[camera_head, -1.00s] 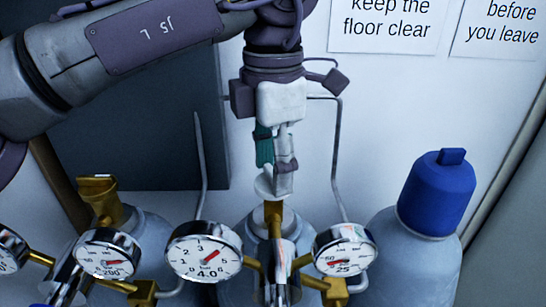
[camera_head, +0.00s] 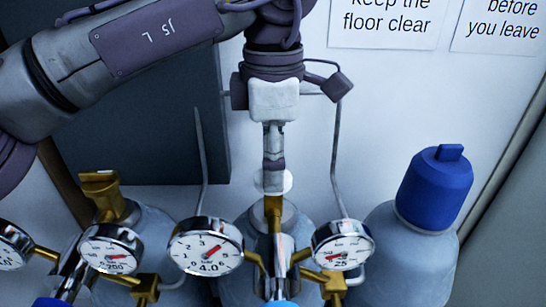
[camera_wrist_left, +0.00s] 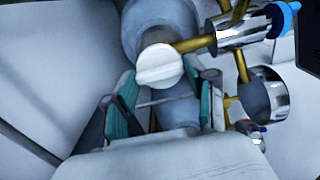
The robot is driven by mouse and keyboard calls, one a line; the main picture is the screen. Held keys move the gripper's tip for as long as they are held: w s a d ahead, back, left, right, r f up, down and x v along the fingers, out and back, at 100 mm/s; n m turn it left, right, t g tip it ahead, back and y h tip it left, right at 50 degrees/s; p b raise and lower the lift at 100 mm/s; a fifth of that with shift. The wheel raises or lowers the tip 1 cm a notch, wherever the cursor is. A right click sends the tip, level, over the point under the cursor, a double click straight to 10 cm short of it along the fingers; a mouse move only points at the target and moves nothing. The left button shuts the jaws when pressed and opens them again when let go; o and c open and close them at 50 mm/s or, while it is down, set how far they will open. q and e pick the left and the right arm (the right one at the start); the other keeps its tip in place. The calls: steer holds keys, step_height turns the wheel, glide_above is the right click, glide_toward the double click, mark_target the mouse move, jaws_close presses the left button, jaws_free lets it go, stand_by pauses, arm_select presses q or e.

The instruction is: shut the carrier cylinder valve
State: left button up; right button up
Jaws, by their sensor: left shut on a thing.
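The middle cylinder (camera_head: 240,285) stands upright under my left gripper (camera_head: 273,168), with a brass valve stem (camera_head: 273,208) on top. A pale round valve knob (camera_head: 284,183) shows at the fingertips, partly hidden by the near finger. In the left wrist view, the grooved white knob (camera_wrist_left: 158,66) sits at the tips of my two green-padded fingers, closer to the left one. My left gripper is shut on the knob, pointing down from above. No label naming the carrier cylinder is readable. My right gripper is not in view.
Two round gauges (camera_head: 207,246) (camera_head: 343,245) flank the middle valve. A left cylinder has a brass valve (camera_head: 103,190) and its own gauges. A blue-capped cylinder (camera_head: 437,190) stands at right. Thin grey pipes (camera_head: 336,165) run up the wall close to the gripper.

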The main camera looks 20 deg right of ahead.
arm_select(q)
steer(key=o, duration=1.2)
steer(key=shift+c, duration=0.2)
steer(key=shift+r, duration=0.1)
step_height(320, 180, up, 12)
